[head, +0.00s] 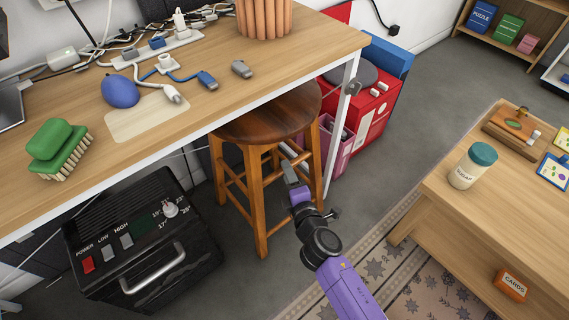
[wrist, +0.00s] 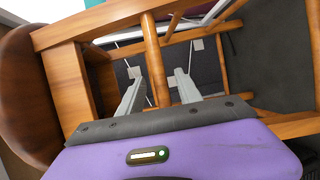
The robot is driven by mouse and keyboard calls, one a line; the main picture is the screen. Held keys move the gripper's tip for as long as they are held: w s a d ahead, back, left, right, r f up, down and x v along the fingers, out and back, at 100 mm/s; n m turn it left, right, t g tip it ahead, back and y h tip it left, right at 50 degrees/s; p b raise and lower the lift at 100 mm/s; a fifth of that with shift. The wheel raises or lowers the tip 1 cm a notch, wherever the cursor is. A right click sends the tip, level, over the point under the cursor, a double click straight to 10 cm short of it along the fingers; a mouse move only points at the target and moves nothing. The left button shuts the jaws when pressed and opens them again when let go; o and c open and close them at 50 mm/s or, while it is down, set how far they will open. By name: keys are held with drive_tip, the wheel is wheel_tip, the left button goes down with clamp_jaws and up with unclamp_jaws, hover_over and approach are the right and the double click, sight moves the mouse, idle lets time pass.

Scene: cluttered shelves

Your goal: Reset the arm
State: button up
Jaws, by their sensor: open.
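My gripper (head: 290,172) hangs at the end of my purple arm, in front of the wooden stool (head: 262,120) in the head view. The stool's legs and rungs (wrist: 150,55) fill the wrist view beyond the fingers. Its round brown seat (wrist: 25,95) shows at the left there. I cannot tell how far the fingers are from the stool's wood.
A desk (head: 150,118) with a brush, cables and a blue egg-shaped thing stands at left. A black box (head: 140,235) is below it. A red cabinet (head: 375,115) stands behind the stool. A low table (head: 460,190) with a jar (head: 472,167) is at right. Grey floor lies between.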

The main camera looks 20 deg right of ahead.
drive_tip(key=shift+s+a+r, duration=0.1)
drive_tip(key=shift+s+r, duration=0.05)
drive_tip(key=shift+s, duration=0.75)
drive_tip(key=s+r+m+g+y, duration=0.3)
drive_tip(key=s+m, duration=0.8)
drive_tip(key=s, duration=1.9)
drive_tip(key=s+d+r+m+t+h, duration=0.1)
drive_tip(key=s+r+m+t+h, duration=0.1)
drive_tip(key=s+r+m, duration=0.75)
wheel_tip(320, 180, up, 37)
drive_tip(key=n+p, duration=0.2)
drive_tip(key=p, duration=3.2)
drive_tip(key=shift+n, duration=0.35)
